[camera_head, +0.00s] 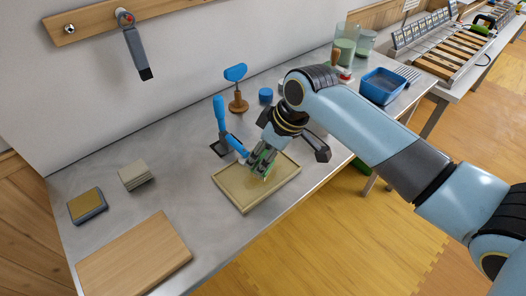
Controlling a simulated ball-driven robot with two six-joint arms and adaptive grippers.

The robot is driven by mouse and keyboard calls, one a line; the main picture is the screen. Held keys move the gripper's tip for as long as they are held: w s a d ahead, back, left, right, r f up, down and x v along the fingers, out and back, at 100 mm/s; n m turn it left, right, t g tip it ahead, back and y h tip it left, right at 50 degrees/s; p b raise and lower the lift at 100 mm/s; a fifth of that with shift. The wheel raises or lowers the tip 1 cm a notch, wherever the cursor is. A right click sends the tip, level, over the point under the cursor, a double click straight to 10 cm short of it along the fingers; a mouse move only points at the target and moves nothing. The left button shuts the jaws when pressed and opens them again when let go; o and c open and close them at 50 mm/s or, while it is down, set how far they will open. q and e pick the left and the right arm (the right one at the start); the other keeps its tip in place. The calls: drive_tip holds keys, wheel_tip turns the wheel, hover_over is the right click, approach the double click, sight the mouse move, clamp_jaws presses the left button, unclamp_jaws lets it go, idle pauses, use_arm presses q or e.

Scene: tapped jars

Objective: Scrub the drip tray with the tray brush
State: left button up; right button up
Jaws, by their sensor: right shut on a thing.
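The drip tray (288,180) is a shallow tan rectangular tray with a raised rim, lying near the counter's front edge. My right gripper (262,163) is low over the tray and shut on what appears to be the tray brush. A blue handle (237,146) slants up and left from the fingers. Green shows between the fingers. The fingers hide most of the brush head, and I cannot tell whether its bristles touch the tray. My left gripper is out of view.
A blue upright piece (219,112) on a dark base stands close behind the tray. A blue-topped wooden stand (237,85) and a small blue pot (265,95) are farther back. A wooden board (133,255), sponge (87,205) and stacked cloths (135,174) lie left. A blue bin (383,87) is right.

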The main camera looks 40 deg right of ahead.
drive_tip(key=a+p, duration=0.2)
drive_tip(key=a, duration=0.2)
drive_tip(key=shift+a+r, duration=0.1)
drive_tip(key=shift+a, duration=0.15)
drive_tip(key=shift+s+a+p, duration=0.1)
drive_tip(key=shift+a+p, duration=0.25)
drive_tip(key=shift+a, duration=0.5)
drive_tip(key=shift+f+b, duration=0.45)
drive_tip(key=shift+f, duration=0.6)
idle(0.8)
drive_tip(key=shift+d, duration=0.1)
drive_tip(key=shift+d+r+p, duration=0.1)
drive_tip(key=shift+d+p, duration=0.2)
drive_tip(key=shift+d, duration=0.75)
drive_tip(key=shift+w+d, duration=0.2)
drive_tip(key=shift+d, duration=1)
